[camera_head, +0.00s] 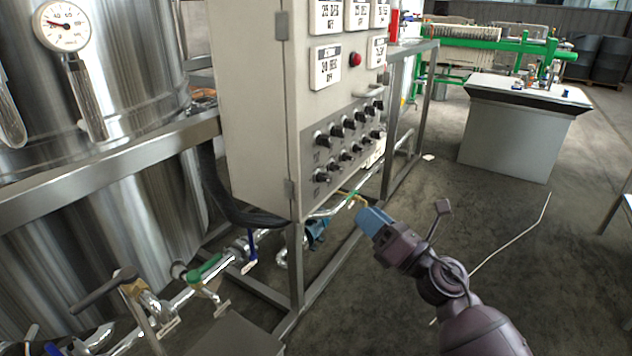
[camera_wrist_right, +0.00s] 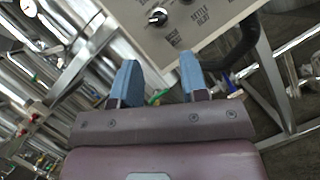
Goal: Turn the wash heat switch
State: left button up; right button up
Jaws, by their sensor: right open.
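The grey switch panel (camera_head: 348,143) is on the front of the beige control cabinet (camera_head: 250,100) in the head view. It carries two rows of black rotary switches. I cannot tell there which one is the wash heat switch. In the right wrist view, one black knob with a white mark (camera_wrist_right: 158,16) shows near the top. My left gripper is out of view.
A metal frame (camera_head: 298,262) carries the cabinet. Pipes and valves (camera_head: 205,268) run low at the left, beside steel tanks (camera_head: 120,70). A cabinet handle (camera_head: 368,90) juts out above the switches. Open floor (camera_head: 470,200) lies to the right.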

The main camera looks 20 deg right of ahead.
aim_at(329, 180)
jog(key=x, duration=0.9)
jog(key=shift+w+a+r, duration=0.1)
jog(key=shift+a+r, duration=0.05)
jog(key=shift+r, duration=0.1)
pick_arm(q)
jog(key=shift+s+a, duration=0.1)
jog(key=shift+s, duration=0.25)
pick_arm(e)
jog(key=shift+w+a+r, duration=0.2)
jog(key=shift+w+a, duration=0.05)
jog(key=shift+w, duration=0.25)
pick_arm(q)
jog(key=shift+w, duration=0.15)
